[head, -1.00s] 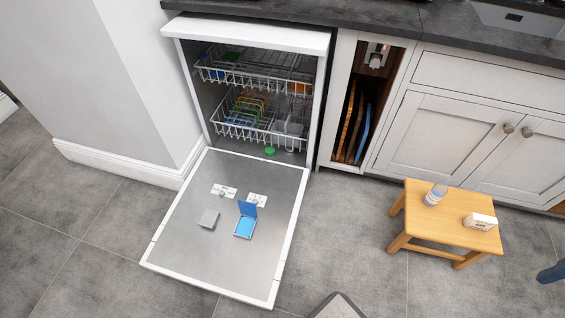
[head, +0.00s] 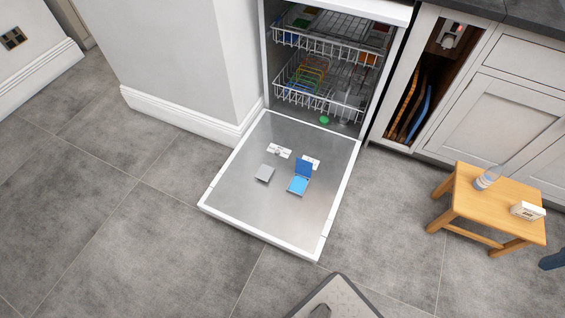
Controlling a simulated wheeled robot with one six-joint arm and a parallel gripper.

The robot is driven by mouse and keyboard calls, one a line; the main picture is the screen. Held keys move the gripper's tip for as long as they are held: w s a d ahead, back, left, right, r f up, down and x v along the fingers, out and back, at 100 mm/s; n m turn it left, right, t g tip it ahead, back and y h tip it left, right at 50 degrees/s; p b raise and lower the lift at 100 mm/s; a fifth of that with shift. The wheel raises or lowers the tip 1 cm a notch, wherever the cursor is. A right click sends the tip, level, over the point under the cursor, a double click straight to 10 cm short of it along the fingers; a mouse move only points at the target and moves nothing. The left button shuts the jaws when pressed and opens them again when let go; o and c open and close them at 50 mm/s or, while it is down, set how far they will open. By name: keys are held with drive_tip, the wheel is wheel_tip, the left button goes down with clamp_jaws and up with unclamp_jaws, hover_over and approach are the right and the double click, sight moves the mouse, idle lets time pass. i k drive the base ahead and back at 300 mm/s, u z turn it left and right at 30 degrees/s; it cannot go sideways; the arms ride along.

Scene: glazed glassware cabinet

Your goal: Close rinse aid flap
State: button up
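The dishwasher door (head: 240,200) is folded down flat, its steel inner face up. A dispenser on it has a blue flap (head: 303,168) standing raised at the far edge of a light blue compartment (head: 298,185), so this flap is open. A grey square cover (head: 264,173) sits to its left; whether it is shut is too small to tell. No lettering is readable to tell which is the rinse aid flap.
The dishwasher's racks (head: 310,85) stand inside, with a green round item (head: 324,119) below. A wooden stool (head: 480,205) at right holds a bottle (head: 487,178) and a white box (head: 528,211). A white wall (head: 190,60) stands left. The floor left and in front is clear.

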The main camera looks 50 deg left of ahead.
sight(303, 167)
drive_tip(key=u, duration=3.15)
drive_tip(key=k, duration=1)
drive_tip(key=z, duration=0.95)
drive_tip(key=i, duration=1)
